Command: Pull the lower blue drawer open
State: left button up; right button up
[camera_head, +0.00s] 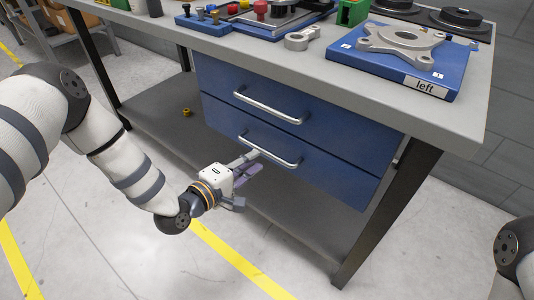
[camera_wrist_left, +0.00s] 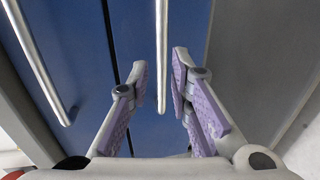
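The lower blue drawer (camera_head: 330,171) sits flush under the upper blue drawer (camera_head: 330,118) and looks shut. Its silver bar handle (camera_head: 282,160) runs across its front. My left gripper (camera_head: 250,165) is at the left part of this handle, pointing at the drawer front. In the left wrist view the gripper (camera_wrist_left: 160,75) is open, with its purple-padded fingers on either side of a pale handle bar (camera_wrist_left: 161,50). I cannot tell whether a finger touches the bar. The upper drawer's handle (camera_wrist_left: 38,65) lies outside the fingers at left. My right gripper is out of view.
The grey workbench top (camera_head: 300,60) carries a blue fixture plate (camera_head: 385,80) marked "left", with a metal part on it. A lower shelf (camera_head: 150,120) holds a small brass-coloured piece (camera_head: 186,112). A dark table leg (camera_head: 385,215) stands right of the drawers. The floor in front is clear.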

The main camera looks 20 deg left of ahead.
aim_at(264, 153)
pick_arm(q)
jog(key=x, duration=0.6)
jog(key=shift+w+d+f+b, duration=0.1)
jog(key=shift+w+f+b, duration=0.05)
jog(key=shift+w+b, duration=0.2)
grip_shut()
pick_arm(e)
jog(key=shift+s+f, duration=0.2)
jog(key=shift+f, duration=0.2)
pick_arm(q)
jog(key=shift+s, duration=0.15)
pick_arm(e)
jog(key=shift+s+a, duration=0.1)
